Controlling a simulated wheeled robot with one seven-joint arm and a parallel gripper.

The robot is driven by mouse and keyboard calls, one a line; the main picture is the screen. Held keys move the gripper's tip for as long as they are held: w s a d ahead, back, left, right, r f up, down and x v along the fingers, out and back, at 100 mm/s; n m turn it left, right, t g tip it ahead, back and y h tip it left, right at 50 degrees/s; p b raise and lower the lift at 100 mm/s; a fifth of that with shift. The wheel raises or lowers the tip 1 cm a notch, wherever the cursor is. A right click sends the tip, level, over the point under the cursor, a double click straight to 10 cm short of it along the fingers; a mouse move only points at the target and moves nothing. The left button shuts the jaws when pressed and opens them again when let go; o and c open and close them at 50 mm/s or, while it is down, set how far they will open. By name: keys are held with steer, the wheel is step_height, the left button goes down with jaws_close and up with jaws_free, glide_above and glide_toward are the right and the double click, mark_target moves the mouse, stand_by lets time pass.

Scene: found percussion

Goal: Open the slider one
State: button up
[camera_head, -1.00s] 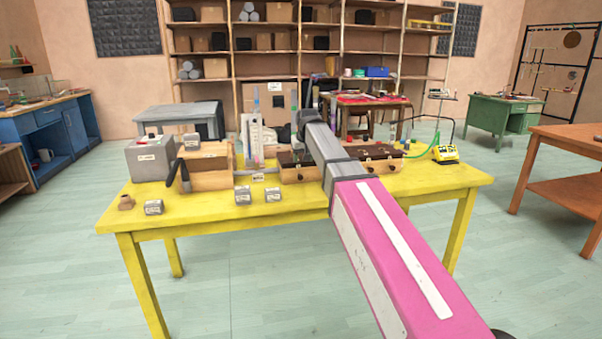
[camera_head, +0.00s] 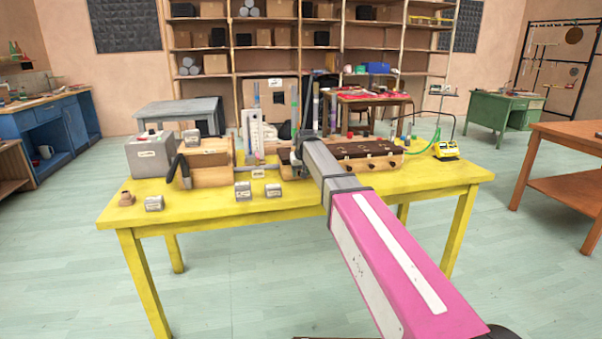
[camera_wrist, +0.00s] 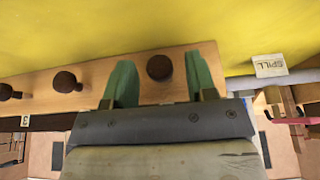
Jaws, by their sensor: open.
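A long wooden box (camera_head: 395,163) with a dark brown top and a row of dark round knobs stands on the yellow table. In the wrist view, its pale wooden front (camera_wrist: 100,82) carries a knob (camera_wrist: 160,67) between the green fingers of my gripper (camera_wrist: 161,75). My gripper is open, with one finger on each side of this knob and a gap visible on both sides. More knobs (camera_wrist: 66,82) lie to the left, near a label reading 3 (camera_wrist: 25,121). In the head view, my arm hides part of the box.
A grey pipe with a SPILL label (camera_wrist: 270,66) is right of the box front in the wrist view. A wooden crate (camera_head: 212,175), a grey box (camera_head: 150,160) and small labelled blocks (camera_head: 154,203) stand left on the yellow table (camera_head: 400,190). The front right tabletop is clear.

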jaws_close()
steer(key=shift+s+d, duration=0.25)
steer(key=shift+s, duration=0.5)
steer(key=shift+s+d, duration=0.2)
steer(key=shift+s, duration=0.55)
jaws_free()
steer(key=shift+w, duration=0.1)
steer(key=shift+r, duration=0.15)
steer(key=v, duration=1)
steer(key=shift+s+r, duration=0.2)
